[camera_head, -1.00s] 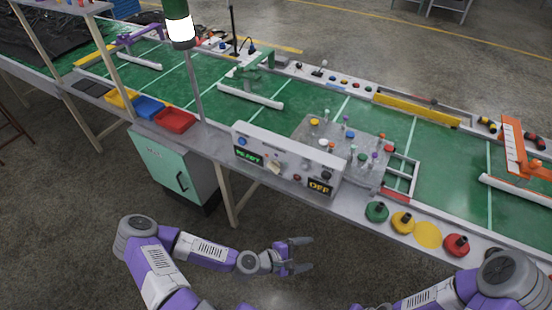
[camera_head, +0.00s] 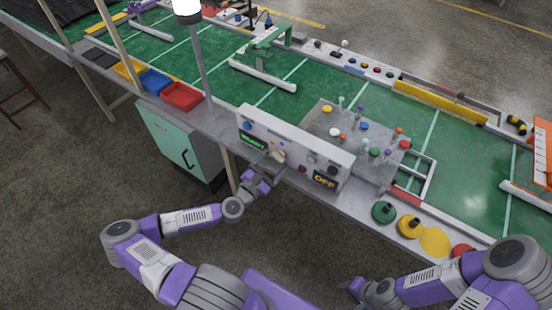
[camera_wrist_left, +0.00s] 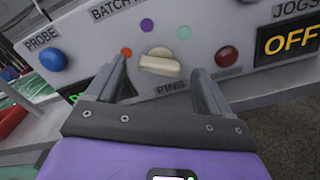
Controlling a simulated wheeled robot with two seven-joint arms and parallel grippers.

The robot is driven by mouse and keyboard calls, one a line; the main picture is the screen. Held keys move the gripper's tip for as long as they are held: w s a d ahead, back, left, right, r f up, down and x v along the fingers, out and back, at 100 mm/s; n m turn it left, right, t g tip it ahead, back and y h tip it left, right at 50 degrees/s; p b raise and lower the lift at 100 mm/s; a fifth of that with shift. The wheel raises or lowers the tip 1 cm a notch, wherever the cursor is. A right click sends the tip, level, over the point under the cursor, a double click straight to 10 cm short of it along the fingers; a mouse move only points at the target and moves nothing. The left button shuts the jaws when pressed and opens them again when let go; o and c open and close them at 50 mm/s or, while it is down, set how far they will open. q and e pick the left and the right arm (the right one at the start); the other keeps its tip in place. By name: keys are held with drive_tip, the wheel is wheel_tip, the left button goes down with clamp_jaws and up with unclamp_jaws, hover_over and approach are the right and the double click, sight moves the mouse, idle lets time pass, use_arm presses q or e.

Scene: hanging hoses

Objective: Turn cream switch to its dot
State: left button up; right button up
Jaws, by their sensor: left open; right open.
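The cream switch (camera_wrist_left: 161,65) sits on the front of the white control panel (camera_head: 312,146); its bar lies nearly level in the left wrist view. An orange dot (camera_wrist_left: 126,52), a purple dot (camera_wrist_left: 147,25) and a teal dot (camera_wrist_left: 184,33) surround it. I cannot tell which end of the bar points. My left gripper (camera_wrist_left: 159,72) is open, with one finger on each side of the switch; contact is not clear. In the head view the left gripper (camera_head: 268,160) partly covers the switch. My right gripper (camera_head: 354,287) is open, low and away from the panel.
A blue PROBE button (camera_wrist_left: 53,60) is left of the switch, a dark red knob (camera_wrist_left: 227,57) close on its right. The OFF display (camera_wrist_left: 287,40) is further right. A board with several coloured pegs (camera_head: 318,122) stands behind the panel. The table's front edge runs below it.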

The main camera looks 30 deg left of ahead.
sight(279, 156)
use_arm(q)
drive_tip(key=shift+w+d, duration=0.1)
drive_tip(key=shift+w, duration=1.15)
drive_tip(key=c, duration=1)
